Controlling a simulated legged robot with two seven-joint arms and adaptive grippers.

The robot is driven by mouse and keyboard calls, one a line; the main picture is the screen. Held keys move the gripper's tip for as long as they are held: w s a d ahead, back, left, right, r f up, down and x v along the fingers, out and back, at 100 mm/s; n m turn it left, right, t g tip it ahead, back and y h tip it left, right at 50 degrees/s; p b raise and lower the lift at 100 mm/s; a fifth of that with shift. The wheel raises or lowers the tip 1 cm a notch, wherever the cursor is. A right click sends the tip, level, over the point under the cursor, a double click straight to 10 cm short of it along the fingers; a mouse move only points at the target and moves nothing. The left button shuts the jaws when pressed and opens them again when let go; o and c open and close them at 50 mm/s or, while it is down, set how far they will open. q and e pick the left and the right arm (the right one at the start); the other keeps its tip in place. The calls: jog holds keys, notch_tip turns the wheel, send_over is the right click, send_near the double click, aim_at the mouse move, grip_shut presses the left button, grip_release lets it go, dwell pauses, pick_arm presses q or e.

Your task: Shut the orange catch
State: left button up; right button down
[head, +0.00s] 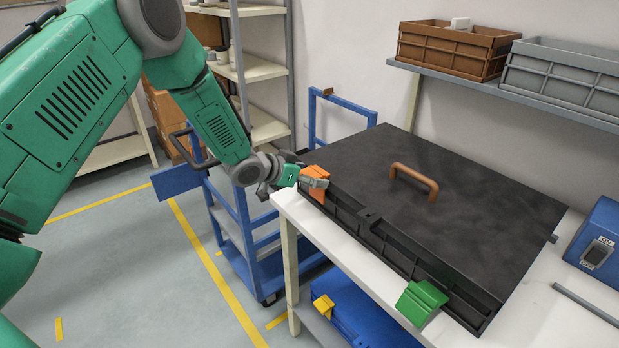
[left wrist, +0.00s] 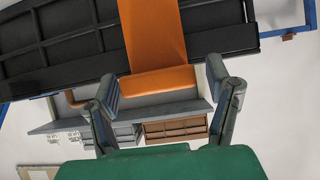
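A black case (head: 440,190) with a flat lid and a brown handle (head: 413,180) lies on the white workbench, lid down. The orange catch (head: 316,171) is at the left end of its front side; in the left wrist view it is an orange strap (left wrist: 156,35) with a wider lip. My left gripper (head: 312,181) is at the orange catch. In the left wrist view its two fingers (left wrist: 166,84) are apart, with the lip in the gap between or just beyond them. I cannot tell whether they touch it. My right gripper is not in view.
A green catch (head: 420,301) sticks out at the case's right front. A blue device (head: 598,243) and a grey rod (head: 588,304) are on the workbench (head: 345,265) at right. A blue cart (head: 240,235) stands left of the bench. Crates (head: 455,50) sit on a shelf above.

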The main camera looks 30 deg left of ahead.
pick_arm(q)
jog(key=shift+f, duration=0.1)
jog(key=shift+s+a, duration=0.1)
jog(key=shift+s, duration=0.1)
jog(key=v, duration=1.1)
jog(key=shift+s, duration=0.15)
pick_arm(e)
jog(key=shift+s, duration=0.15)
